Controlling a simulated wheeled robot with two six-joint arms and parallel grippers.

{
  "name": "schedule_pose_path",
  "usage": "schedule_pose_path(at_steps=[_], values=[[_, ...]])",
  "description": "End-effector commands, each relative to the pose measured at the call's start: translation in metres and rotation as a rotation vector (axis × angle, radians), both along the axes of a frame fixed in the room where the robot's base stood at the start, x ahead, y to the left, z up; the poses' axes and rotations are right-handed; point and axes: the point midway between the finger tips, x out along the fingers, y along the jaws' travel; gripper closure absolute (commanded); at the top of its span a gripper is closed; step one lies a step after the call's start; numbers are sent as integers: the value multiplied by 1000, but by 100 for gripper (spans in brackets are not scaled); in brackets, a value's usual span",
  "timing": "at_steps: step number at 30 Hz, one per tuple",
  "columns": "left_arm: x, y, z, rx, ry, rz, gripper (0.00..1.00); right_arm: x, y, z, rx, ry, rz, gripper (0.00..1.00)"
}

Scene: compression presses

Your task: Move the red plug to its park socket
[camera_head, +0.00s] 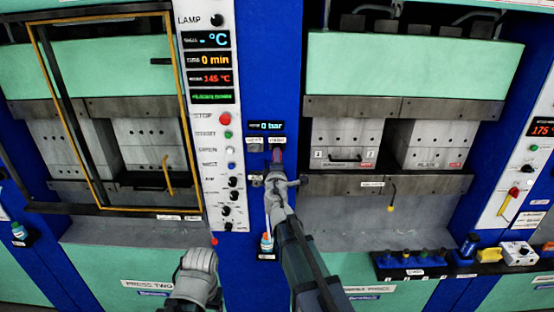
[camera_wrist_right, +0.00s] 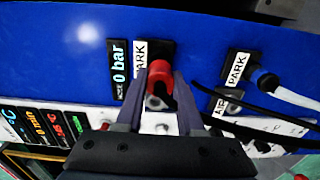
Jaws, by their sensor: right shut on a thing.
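The red plug (camera_wrist_right: 159,80) is between the two fingers of my right gripper (camera_wrist_right: 172,88), which is shut on it. In the wrist view it overlaps the dark park socket plate (camera_wrist_right: 167,49), beside a white PARK label (camera_wrist_right: 139,66). I cannot tell whether the plug is seated in the socket or just in front of it. In the head view my right gripper (camera_head: 276,168) is at the blue column, below the PARK label (camera_head: 277,141); the plug is a small reddish spot there. My left gripper's fingers do not show.
A second PARK plate (camera_wrist_right: 237,68) holds a blue plug (camera_wrist_right: 265,80) with a white hose. A black cable (camera_wrist_right: 260,117) runs close by on the right. An open yellow-framed guard (camera_head: 110,208) stands left, and a control panel (camera_head: 212,130) lies between it and the column.

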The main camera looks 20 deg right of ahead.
Motion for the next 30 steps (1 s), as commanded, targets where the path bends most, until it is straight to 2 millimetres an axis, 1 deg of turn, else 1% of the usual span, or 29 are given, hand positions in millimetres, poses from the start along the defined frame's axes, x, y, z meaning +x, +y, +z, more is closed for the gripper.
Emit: schedule_pose_path(at_steps=[8, 30], values=[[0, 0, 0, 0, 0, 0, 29, 1, -1, 0, 0, 0, 0, 100], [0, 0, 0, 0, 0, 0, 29, 18, -5, 0, 0, 0, 0, 100]])
